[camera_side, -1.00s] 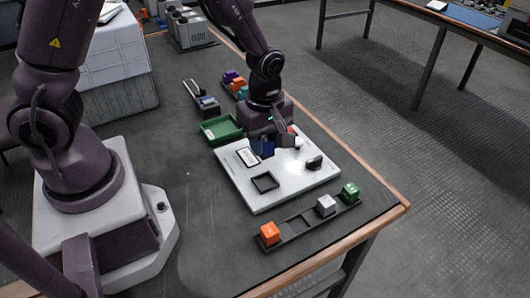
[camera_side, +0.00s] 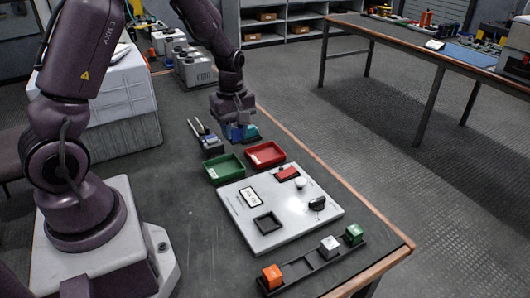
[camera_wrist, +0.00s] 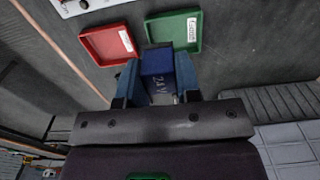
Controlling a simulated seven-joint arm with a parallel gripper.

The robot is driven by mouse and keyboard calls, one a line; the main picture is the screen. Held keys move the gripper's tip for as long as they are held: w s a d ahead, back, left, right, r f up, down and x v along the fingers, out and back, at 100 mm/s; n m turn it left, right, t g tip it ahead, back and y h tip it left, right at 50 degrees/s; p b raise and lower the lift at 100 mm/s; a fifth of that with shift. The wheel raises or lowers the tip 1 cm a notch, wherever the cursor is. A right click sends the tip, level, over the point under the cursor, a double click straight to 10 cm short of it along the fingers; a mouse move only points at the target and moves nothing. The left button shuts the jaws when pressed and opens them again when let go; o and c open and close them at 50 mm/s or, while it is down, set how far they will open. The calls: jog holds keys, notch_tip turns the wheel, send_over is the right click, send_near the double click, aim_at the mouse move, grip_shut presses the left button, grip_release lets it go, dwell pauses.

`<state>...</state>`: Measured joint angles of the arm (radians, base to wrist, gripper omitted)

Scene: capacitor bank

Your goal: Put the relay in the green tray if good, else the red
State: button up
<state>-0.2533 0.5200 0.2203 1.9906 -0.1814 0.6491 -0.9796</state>
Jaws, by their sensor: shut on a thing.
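The green tray (camera_side: 210,177) stands left of the red tray (camera_side: 279,160), and both look empty. In the wrist view the red tray (camera_wrist: 84,40) is upper left and the green tray (camera_wrist: 199,44) is upper middle, beyond the relay. How high the relay hangs is unclear.
A white test board (camera_side: 262,232) has a dark square socket (camera_side: 268,222), a red part, a pale dome and a black knob. In front, a dark rack (camera_side: 305,267) holds orange, grey and green cubes. A slim grey device (camera_side: 209,145) stands beyond the green tray.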

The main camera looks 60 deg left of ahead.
jog(key=w+a+f, duration=0.3)
jog(key=w+f, duration=0.1)
jog(key=w, duration=0.3)
send_over(265, 157)
notch_tip(265, 157, down, 5)
jog(key=shift+s, duration=0.1)
jog(key=shift+f, duration=1.65)
jog(key=shift+f, duration=0.2)
jog(key=o, duration=0.9)
jog(key=shift+r, duration=0.1)
